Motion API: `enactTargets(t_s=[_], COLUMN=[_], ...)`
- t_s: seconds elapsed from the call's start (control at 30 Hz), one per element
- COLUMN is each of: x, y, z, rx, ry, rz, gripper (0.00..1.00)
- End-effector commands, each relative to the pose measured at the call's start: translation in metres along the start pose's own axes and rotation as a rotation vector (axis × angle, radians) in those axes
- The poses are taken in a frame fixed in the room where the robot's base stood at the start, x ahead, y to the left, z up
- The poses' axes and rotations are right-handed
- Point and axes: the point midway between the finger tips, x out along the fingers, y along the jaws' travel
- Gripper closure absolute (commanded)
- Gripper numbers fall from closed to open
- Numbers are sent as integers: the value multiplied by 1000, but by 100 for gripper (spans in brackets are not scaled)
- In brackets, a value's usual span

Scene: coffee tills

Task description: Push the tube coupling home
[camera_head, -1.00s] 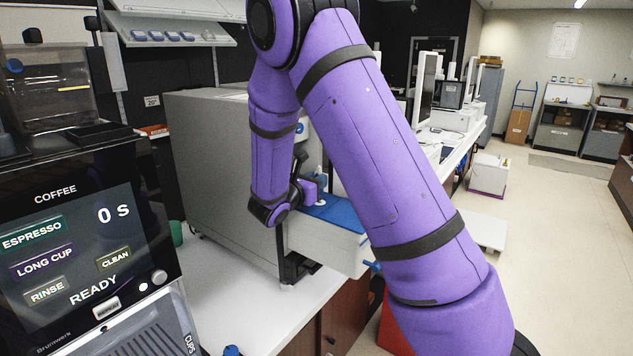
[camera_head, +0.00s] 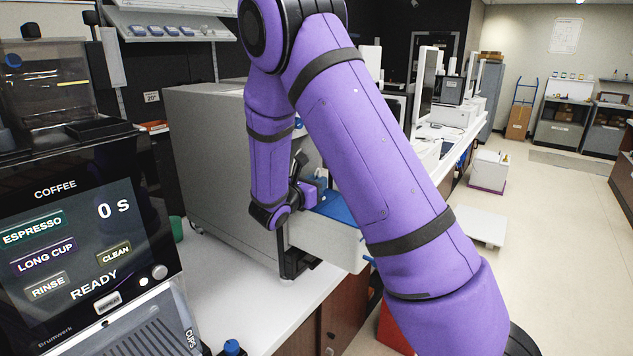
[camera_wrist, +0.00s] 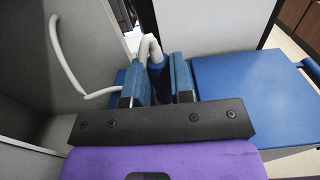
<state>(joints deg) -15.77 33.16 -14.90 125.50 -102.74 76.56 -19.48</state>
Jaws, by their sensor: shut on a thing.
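In the wrist view my gripper (camera_wrist: 160,85) has its two blue-padded fingers closed on the tube coupling (camera_wrist: 157,78), a dark blue cylinder. A pale grey tube (camera_wrist: 149,44) rises from its top and bends over to the left. The coupling's lower end and whatever is beneath it are hidden by the fingers and the black gripper bar. I cannot tell how far it is seated. In the head view my arm mostly hides the gripper, which is over a blue-topped pale unit (camera_head: 327,240) at the front of a large grey machine (camera_head: 215,150).
A second pale tube (camera_wrist: 63,58) curves along the grey wall at left in the wrist view. A flat blue top (camera_wrist: 240,92) lies to the right. A coffee till (camera_head: 75,240) stands at front left. The white counter (camera_head: 235,290) between is largely clear.

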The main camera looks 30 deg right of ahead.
Motion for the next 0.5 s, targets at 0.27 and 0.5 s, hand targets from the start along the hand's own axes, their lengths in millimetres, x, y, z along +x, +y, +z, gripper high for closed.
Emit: enactTargets(t_s=[0.27,0.5], x=[0,0], y=[0,0], z=[-4,2], rx=[-1,0], ry=[1,0], rz=[0,0], gripper=[100,100])
